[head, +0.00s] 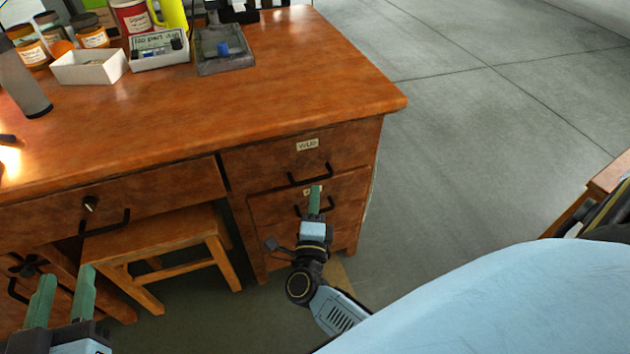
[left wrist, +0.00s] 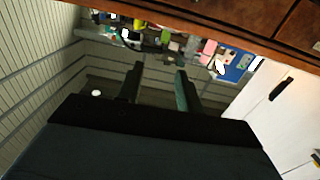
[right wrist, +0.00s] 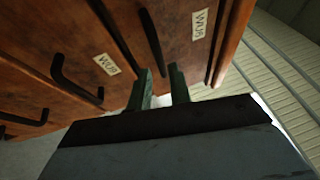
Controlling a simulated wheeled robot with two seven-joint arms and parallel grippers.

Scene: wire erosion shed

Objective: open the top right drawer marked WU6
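The top right drawer (head: 270,161) of the wooden desk is shut, with a pale WU6 label (head: 307,145) and a black bar handle (head: 310,174). The right wrist view shows this label (right wrist: 200,24) and handle (right wrist: 149,36). My right gripper (head: 315,188) is just below and in front of that handle in the head view. In the right wrist view its fingers (right wrist: 159,70) are apart, with the handle's near end appearing between them; I cannot tell whether they touch it. My left gripper (head: 66,274) is open and empty at the lower left, away from the drawer.
A lower drawer (head: 275,207) with its own label and handle sits beneath. A wooden stool (head: 155,240) stands under the desk. The desktop (head: 290,75) holds white boxes, jars and a grey tray (head: 222,63) towards the back.

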